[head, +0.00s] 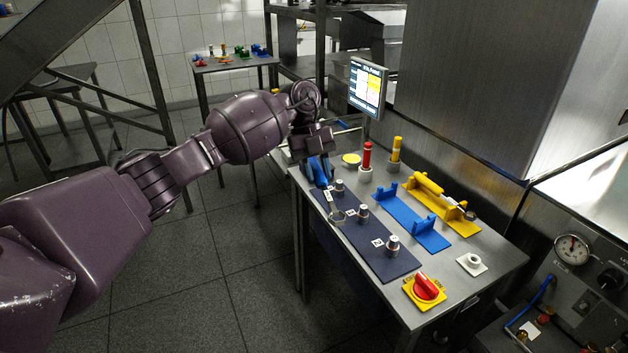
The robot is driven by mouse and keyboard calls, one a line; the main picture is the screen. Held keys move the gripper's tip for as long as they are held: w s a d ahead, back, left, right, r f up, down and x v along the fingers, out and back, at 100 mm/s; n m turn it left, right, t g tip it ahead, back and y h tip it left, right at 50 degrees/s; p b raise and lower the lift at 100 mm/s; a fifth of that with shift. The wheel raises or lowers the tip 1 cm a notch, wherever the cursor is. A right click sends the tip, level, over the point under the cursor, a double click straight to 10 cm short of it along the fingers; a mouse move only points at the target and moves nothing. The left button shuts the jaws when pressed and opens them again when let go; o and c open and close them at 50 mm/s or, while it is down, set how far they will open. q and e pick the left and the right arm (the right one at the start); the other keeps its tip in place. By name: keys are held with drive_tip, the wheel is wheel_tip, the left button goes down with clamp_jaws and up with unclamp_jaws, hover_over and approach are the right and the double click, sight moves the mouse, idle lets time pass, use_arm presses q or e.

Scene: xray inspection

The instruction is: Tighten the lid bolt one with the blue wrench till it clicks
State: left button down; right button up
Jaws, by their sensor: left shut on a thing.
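My left gripper (317,158) is shut on the blue wrench (319,172) above the far left end of the table. The wrench's blue handle shows below the fingers. A thin grey part with a forked end (337,217) shows below it, over the dark plate (380,258); it looks like the wrench's head, beside the bolts. Three upright bolts stand on this plate: a far one (338,188), a middle one (362,214) and a near one (392,245). Their labels are too small to read. Whether the wrench touches a bolt cannot be told. My right gripper is out of view.
An empty blue cradle (411,220) and a yellow cradle holding a yellow tool (428,184) lie right of the plate. A red switch (426,288) is at the near edge. Red (367,155) and yellow (397,148) posts and a screen (367,88) stand behind.

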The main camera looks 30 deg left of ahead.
sight(315, 175)
use_arm(q)
drive_tip(key=n, duration=0.1)
drive_tip(key=w+f+n+t, duration=0.1)
drive_tip(key=a+f+n+b, duration=0.1)
drive_tip(key=n, duration=0.1)
drive_tip(key=shift+w+t+h, duration=0.3)
drive_tip(key=n, duration=0.1)
drive_tip(key=w+f+n+t+b, duration=0.1)
drive_tip(key=a+n, duration=0.1)
drive_tip(key=n, duration=0.1)
drive_tip(key=shift+w+f+t, duration=0.2)
drive_tip(key=shift+f+t, duration=0.05)
drive_tip(key=shift+t, duration=0.05)
drive_tip(key=n+t, duration=0.1)
drive_tip(key=n, duration=0.1)
drive_tip(key=w+a+f+n+y+b, duration=0.1)
drive_tip(key=n, duration=0.1)
drive_tip(key=w+a+f+n+t+b, duration=0.1)
drive_tip(key=n, duration=0.1)
drive_tip(key=shift+w+f+t, duration=0.2)
drive_tip(key=shift+t, duration=0.1)
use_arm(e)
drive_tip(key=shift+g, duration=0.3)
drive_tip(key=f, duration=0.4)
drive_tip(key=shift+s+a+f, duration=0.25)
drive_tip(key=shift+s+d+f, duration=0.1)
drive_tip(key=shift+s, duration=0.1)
